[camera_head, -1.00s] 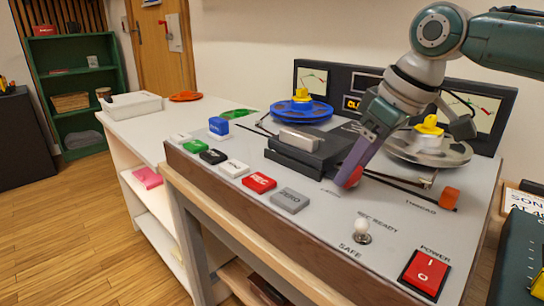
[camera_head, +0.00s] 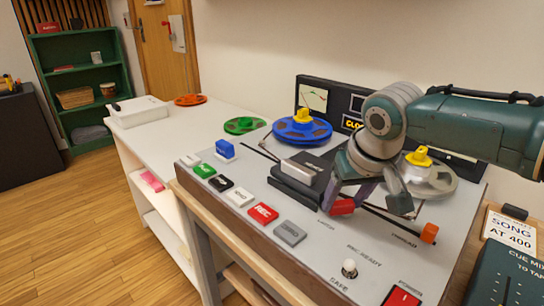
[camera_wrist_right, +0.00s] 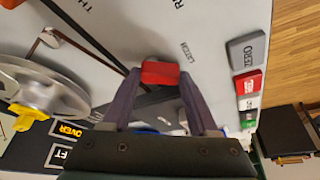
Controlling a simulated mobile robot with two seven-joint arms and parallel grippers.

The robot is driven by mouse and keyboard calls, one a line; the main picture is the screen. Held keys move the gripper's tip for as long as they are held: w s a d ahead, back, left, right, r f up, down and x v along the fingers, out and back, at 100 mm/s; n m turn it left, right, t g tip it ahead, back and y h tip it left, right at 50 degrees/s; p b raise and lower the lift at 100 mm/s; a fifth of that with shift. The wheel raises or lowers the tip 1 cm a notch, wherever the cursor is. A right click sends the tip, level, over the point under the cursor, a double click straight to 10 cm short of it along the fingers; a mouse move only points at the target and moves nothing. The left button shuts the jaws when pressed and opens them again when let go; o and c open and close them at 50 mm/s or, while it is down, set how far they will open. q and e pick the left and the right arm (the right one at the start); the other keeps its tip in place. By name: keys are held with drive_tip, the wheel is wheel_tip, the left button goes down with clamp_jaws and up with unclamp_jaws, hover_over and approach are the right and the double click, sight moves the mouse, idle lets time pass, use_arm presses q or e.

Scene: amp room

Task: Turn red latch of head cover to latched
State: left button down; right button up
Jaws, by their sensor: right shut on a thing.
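The red latch (camera_head: 342,207) sits at the right side of the dark head cover (camera_head: 296,187) on the tape machine. In the right wrist view the red latch (camera_wrist_right: 162,73) lies between the tips of my right gripper (camera_wrist_right: 160,78), beside the "LATCH" label. My right gripper (camera_head: 350,200) is shut on it, with its purple fingers on either side. The head cover is partly hidden behind the fingers. My left gripper is not in view.
A blue reel (camera_head: 302,131) stands behind the head cover and a silver reel (camera_head: 428,180) to its right. An orange block (camera_head: 429,233) is near the right edge. Buttons, including a red REC button (camera_head: 262,214), line the front left. A toggle switch (camera_head: 349,268) stands in front.

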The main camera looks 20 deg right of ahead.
drive_tip(key=m, duration=0.1)
drive_tip(key=m+h, duration=0.1)
drive_tip(key=m, duration=0.1)
drive_tip(key=shift+w+a+p, duration=0.1)
drive_tip(key=shift+w+p, duration=0.1)
drive_tip(key=shift+p, duration=0.15)
drive_tip(key=m, duration=0.1)
drive_tip(key=m+b, duration=0.1)
drive_tip(key=shift+w+f+m+g+h, duration=0.15)
drive_tip(key=shift+m+g+h, duration=0.15)
drive_tip(key=shift+g+h, duration=0.1)
drive_tip(key=m+g+b, duration=0.1)
drive_tip(key=m+b, duration=0.1)
drive_tip(key=m, duration=0.1)
drive_tip(key=shift+f+h+b, duration=0.15)
drive_tip(key=shift+h+b, duration=0.15)
drive_tip(key=shift+h, duration=0.1)
drive_tip(key=shift+w+m+g+b, duration=0.2)
drive_tip(key=shift+m+g+b, duration=0.1)
drive_tip(key=shift+m+b, duration=0.6)
drive_tip(key=shift+d+b, duration=0.2)
drive_tip(key=shift+b, duration=0.15)
drive_tip(key=shift+m+h, duration=0.3)
drive_tip(key=shift+r, duration=0.2)
drive_tip(key=o, duration=1.1)
drive_tip(key=shift+o, duration=1.4)
drive_tip(key=shift+s, duration=0.1)
